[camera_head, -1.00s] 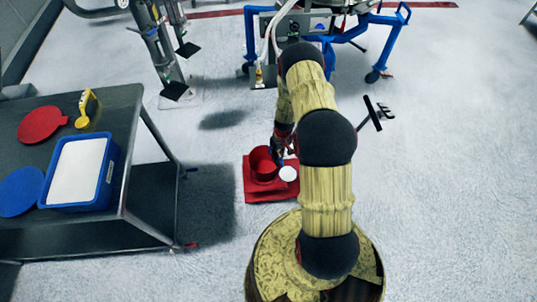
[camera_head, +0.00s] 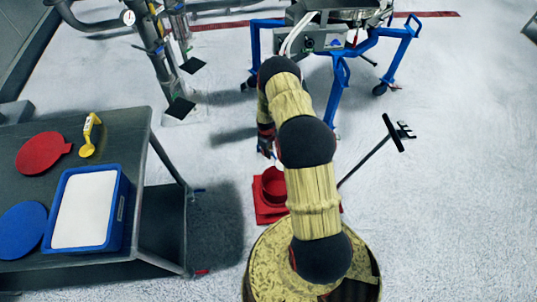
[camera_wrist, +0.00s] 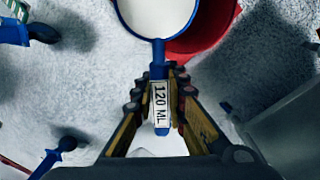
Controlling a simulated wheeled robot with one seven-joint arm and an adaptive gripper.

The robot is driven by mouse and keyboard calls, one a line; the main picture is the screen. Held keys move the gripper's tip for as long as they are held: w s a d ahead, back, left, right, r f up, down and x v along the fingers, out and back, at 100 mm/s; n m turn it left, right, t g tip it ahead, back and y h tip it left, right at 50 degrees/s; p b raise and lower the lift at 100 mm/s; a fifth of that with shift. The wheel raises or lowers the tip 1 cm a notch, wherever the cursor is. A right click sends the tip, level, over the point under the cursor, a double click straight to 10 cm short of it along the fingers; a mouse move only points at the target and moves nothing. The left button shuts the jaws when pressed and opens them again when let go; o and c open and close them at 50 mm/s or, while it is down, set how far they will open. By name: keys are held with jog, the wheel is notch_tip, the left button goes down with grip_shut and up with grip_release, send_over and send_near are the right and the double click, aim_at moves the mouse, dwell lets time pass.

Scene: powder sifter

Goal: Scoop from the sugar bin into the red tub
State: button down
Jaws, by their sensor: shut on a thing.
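My gripper (camera_wrist: 160,100) is shut on the handle of a blue scoop (camera_wrist: 122,12), labelled "120 ML". The scoop's bowl is full of white powder in the wrist view. The red tub (camera_wrist: 207,28) shows just beyond and to the right of the bowl, partly hidden by it. In the head view the red tub (camera_head: 273,186) stands on a red base, partly covered by my arm, and my gripper (camera_head: 267,150) is just behind it, small and partly hidden. The blue sugar bin (camera_head: 119,212), filled with white, stands on the table at left.
The dark table (camera_head: 130,125) also holds a red lid (camera_head: 42,152), a blue lid (camera_head: 22,230) and a yellow scoop (camera_head: 88,138). A blue-legged machine frame (camera_head: 340,85) stands behind my arm. Open floor lies at right.

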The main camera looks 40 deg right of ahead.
jog(key=shift+a+f+h+b, duration=0.15)
jog(key=shift+f+h+b, duration=0.25)
jog(key=shift+b, duration=0.45)
jog(key=shift+f+b, duration=0.15)
jog(key=shift+b, duration=0.75)
jog(key=b, duration=0.4)
jog(key=shift+f+h, duration=0.25)
jog(key=shift+h, duration=0.05)
